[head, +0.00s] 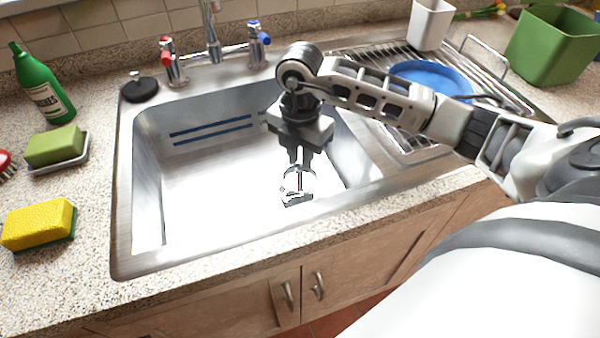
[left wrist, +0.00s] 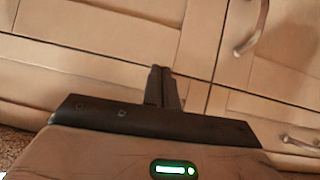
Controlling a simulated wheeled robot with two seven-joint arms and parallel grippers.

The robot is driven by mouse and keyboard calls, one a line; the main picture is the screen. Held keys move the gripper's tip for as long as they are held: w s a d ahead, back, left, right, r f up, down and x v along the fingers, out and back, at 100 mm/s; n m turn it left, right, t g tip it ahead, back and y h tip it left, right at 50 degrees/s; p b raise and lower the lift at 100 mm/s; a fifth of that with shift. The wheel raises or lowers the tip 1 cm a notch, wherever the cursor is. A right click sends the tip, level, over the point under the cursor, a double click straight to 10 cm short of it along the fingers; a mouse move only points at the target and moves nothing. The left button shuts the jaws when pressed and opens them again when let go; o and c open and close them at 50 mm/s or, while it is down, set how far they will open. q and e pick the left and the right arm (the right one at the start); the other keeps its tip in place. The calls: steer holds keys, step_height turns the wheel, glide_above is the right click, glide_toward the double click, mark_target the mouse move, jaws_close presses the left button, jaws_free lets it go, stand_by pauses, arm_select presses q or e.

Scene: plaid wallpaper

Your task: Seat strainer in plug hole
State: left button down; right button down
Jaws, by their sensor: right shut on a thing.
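The strainer (head: 298,190) is a small, shiny metal piece low in the steel sink (head: 210,205). My right gripper (head: 300,166) points down into the basin and is shut on the top of the strainer. The plug hole cannot be made out; the bright basin floor and the strainer may hide it. I cannot tell whether the strainer touches the floor. My left gripper (left wrist: 163,86) is seen in the left wrist view, its two fingers together and empty, in front of the wooden cupboard doors.
A black plug (head: 140,90) sits on the sink's back left corner, near the taps (head: 212,45). A green bottle (head: 42,88), soap (head: 54,146) and a yellow sponge (head: 38,223) stand left. The draining rack with a blue plate (head: 430,76) is right. The basin's left side is clear.

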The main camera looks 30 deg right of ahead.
mark_target(300, 176)
steer(key=shift+f+p, duration=0.3)
steer(key=shift+f, duration=2.4)
steer(key=c, duration=1.3)
jaws_free()
steer(key=shift+f, duration=0.2)
step_height(300, 176, up, 16)
steer(key=b, duration=0.1)
steer(key=shift+s+d, duration=0.3)
steer(key=shift+d, duration=0.05)
steer(key=shift+f, duration=0.1)
